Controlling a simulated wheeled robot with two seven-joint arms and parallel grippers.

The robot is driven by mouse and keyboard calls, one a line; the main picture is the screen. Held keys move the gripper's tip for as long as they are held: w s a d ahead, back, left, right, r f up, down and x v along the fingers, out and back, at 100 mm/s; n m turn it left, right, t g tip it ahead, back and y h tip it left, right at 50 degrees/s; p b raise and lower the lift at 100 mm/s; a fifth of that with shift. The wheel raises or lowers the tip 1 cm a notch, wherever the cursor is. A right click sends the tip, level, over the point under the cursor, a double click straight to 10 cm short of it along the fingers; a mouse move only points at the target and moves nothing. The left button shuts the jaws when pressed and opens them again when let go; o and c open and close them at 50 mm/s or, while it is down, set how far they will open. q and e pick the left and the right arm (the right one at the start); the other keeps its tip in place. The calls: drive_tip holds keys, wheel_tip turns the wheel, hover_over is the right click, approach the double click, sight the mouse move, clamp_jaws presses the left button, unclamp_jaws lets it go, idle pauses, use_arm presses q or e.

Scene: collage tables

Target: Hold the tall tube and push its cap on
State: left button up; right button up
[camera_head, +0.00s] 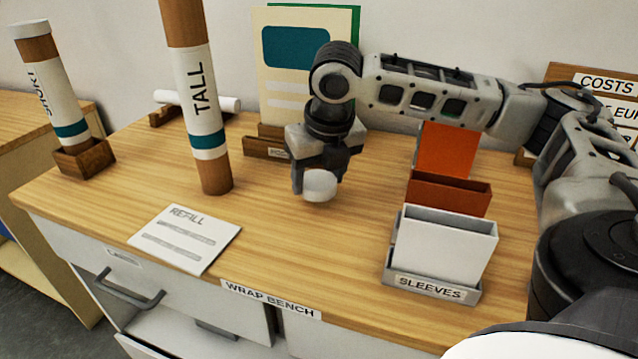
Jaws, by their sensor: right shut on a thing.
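The tall tube (196,105) is brown with a white TALL label and a teal band. It stands on the bench at the left of centre, leaning a little in the picture, and its top is cut off by the frame edge. My right gripper (318,180) is to the right of the tube, apart from it, pointing down. It is shut on a white round cap (320,186), held above the bench top. My left gripper is not in view.
A short tube (47,85) with a white cap stands in a wooden holder (86,158) at the left. A REFILL card (186,238) lies in front of the tall tube. A SLEEVES rack (433,288) stands at the right. A booklet (285,105) stands behind. The bench middle is clear.

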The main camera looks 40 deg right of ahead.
drive_tip(key=s+a+r+p, duration=0.2)
drive_tip(key=s+a+r, duration=0.1)
drive_tip(key=a+r, duration=0.7)
drive_tip(key=a, duration=0.3)
drive_tip(key=shift+s+a+r, duration=0.2)
drive_tip(key=shift+s+a, duration=0.1)
drive_tip(key=shift+s, duration=0.05)
